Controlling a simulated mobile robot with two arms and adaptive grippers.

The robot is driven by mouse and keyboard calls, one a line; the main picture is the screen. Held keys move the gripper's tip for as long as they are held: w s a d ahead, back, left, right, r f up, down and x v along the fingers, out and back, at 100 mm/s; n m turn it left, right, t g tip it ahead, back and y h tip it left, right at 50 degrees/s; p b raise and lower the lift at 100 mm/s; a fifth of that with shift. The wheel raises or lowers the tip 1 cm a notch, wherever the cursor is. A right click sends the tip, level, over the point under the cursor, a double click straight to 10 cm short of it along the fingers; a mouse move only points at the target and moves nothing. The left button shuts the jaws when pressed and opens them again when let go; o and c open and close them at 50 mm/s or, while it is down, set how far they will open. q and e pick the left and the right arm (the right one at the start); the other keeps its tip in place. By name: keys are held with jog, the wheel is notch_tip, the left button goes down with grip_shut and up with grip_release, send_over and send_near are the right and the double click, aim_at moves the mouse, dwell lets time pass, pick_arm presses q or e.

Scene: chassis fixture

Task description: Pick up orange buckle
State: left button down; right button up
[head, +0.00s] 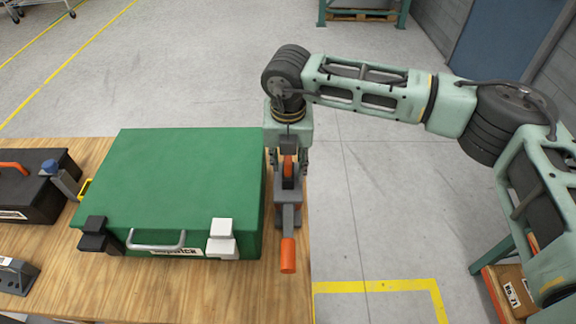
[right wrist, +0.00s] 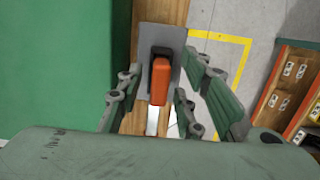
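The orange buckle is a clamp-like piece with a grey base (head: 291,215) at the right edge of the table, beside the green case. Its upper orange part (head: 288,168) stands upright, and a grey bar runs from the base to an orange end (head: 288,255) nearer me. My right gripper (head: 288,160) points down over the upper orange part. In the right wrist view, the open fingers (right wrist: 158,92) stand either side of the orange part (right wrist: 160,80), with gaps visible. The palm housing hides the lower part of that view. My left gripper is not in view.
The green case (head: 190,180), with a white latch (head: 222,238), a black latch (head: 98,235) and a handle, stands close left of the buckle. A black toolbox (head: 40,195) is farther left. Open floor lies right of the table edge.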

grip_shut()
jog(key=shift+r, duration=0.1)
